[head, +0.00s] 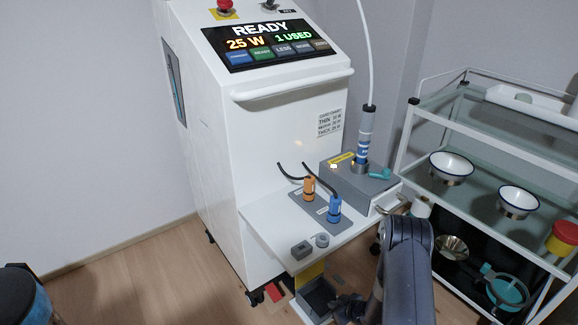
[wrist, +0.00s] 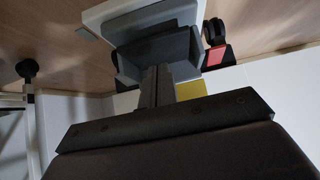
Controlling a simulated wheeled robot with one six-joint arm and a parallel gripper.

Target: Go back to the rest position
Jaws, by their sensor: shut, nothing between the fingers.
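My gripper (wrist: 157,84) is shut and empty in the wrist view, its two fingers close together. Beyond the fingertips is a dark grey box-like part (wrist: 155,47) in a light frame; whether the fingers touch it I cannot tell. In the head view my gripper (head: 347,307) is low at the bottom, beside a grey pedal-like unit (head: 318,298) under the machine's shelf. My arm partly hides that area.
The white machine (head: 240,150) has a lit READY screen (head: 265,40). Its shelf (head: 270,232) holds orange (head: 309,188) and blue (head: 334,208) connectors, and a handpiece (head: 365,135) stands in a grey dock. A cart (head: 460,110) with bowls is at right. Wooden floor (head: 140,275) is clear at left.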

